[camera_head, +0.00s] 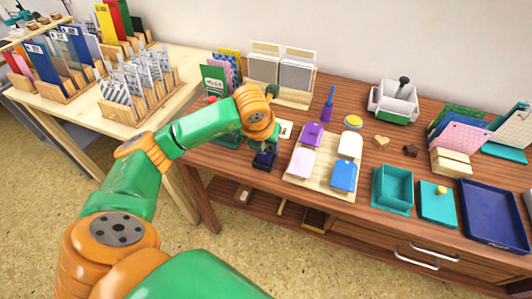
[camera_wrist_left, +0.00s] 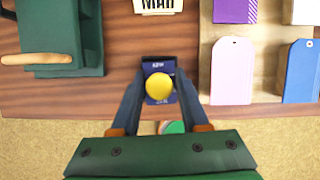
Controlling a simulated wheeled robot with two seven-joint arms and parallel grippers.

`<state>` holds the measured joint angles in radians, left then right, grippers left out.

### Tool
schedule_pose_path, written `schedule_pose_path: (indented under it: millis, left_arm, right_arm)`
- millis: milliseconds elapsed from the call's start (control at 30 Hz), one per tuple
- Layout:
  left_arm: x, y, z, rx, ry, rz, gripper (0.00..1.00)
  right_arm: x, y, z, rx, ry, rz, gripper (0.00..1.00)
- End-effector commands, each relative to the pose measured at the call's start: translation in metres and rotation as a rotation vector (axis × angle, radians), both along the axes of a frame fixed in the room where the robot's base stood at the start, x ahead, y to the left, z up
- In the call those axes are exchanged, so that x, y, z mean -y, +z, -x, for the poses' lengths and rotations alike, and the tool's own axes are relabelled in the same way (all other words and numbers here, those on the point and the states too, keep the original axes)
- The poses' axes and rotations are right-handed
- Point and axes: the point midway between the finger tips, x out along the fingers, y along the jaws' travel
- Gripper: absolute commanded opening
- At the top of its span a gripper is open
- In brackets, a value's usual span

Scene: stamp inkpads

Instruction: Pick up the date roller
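The date roller appears to be a small dark blue block with a round yellow knob (camera_wrist_left: 159,86) on top and small printed letters on its face. In the head view this dark blue block (camera_head: 264,159) stands near the table's front edge, left of the tag board. My left gripper (camera_wrist_left: 160,78) is directly over it, pointing down, with one finger on each side of the block. The fingers look apart and open; I cannot tell whether they touch its sides. In the head view my left gripper (camera_head: 266,147) partly hides it. My right gripper is not in view.
A wooden board (camera_head: 325,185) with purple, pink, white and blue tags is close on the right. A green box with a wooden handle (camera_wrist_left: 90,68) stands to the left. Teal and navy trays (camera_head: 490,243) fill the right.

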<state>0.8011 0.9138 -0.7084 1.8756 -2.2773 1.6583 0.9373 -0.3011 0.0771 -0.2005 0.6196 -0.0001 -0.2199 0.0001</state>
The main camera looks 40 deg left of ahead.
Motion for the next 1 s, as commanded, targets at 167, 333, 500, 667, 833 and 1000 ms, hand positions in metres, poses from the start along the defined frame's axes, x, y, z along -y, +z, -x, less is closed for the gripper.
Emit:
schedule_pose_path:
  millis: [167, 333, 500, 667, 833, 1000]
  left_arm:
    - [0.0, 0.0, 0.0, 0.0, 0.0, 0.001, 0.0]
    - [0.0, 0.0, 0.0, 0.001, 0.0, 0.001, 0.0]
    - [0.0, 0.008, -0.001, 0.004, 0.0, 0.001, 0.0]
    - [0.001, 0.037, 0.002, 0.008, 0.0, 0.001, 0.0]
    - [0.005, 0.087, 0.043, 0.011, -0.003, -0.001, 0.0]
    - [0.009, 0.117, 0.099, 0.007, 0.002, -0.009, 0.0]
  right_arm:
    - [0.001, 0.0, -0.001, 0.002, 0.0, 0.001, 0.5]
    - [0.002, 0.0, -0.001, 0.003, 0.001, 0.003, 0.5]
    - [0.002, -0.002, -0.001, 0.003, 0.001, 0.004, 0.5]
    - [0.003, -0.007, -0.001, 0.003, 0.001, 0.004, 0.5]
    - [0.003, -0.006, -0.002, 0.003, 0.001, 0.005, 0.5]
    - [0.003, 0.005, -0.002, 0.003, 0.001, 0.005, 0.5]
